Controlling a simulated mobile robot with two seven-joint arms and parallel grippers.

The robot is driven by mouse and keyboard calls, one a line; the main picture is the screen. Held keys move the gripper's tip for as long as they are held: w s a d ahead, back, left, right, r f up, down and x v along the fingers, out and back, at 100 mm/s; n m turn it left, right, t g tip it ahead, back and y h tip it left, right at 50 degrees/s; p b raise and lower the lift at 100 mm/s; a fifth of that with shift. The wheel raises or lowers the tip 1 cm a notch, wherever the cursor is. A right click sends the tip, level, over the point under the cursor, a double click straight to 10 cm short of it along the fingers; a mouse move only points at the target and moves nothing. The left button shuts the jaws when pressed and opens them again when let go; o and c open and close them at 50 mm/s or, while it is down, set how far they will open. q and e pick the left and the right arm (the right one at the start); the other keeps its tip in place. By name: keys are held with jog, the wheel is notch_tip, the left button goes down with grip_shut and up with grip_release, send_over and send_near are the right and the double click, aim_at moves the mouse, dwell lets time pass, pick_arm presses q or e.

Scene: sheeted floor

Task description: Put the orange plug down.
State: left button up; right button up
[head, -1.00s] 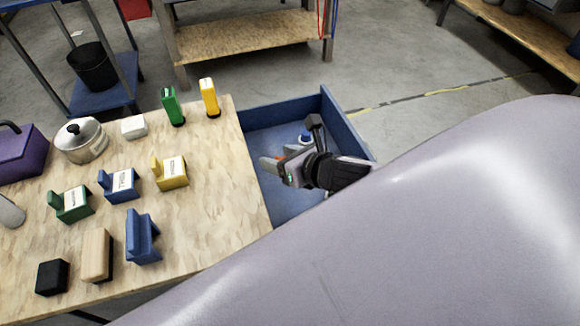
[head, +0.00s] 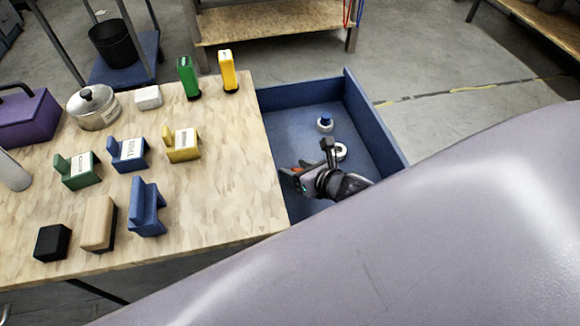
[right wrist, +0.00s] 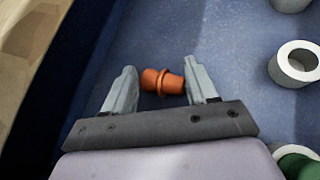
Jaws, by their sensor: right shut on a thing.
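The orange plug (right wrist: 163,81) lies crosswise between the two fingers of my right gripper (right wrist: 162,84) in the right wrist view, a finger at each end. My right gripper is shut on it. In the head view my right gripper (head: 292,172) is inside the blue drawer-like tray (head: 285,97), near its left side beside the table. Only a little orange shows there. The wrist view has the tray's blue floor (right wrist: 225,30) behind the plug; I cannot tell whether the plug touches it. My left gripper is not in view.
In the tray are a blue-topped piece (head: 325,122), a white ring (right wrist: 296,64) and a green piece (right wrist: 298,163). The wooden table (head: 225,190) on the left bears a pot (head: 94,110), a purple box (head: 28,120) and several coloured blocks. The tray's far right part looks clear.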

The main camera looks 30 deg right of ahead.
jog(key=w, duration=0.2)
jog(key=shift+w+a, duration=0.4)
jog(key=shift+s+f+b, duration=0.1)
jog(key=shift+f+b, duration=0.2)
jog(key=shift+f, duration=0.25)
jog(key=shift+f, duration=0.1)
jog(key=shift+f, duration=0.15)
jog(key=o, duration=1.1)
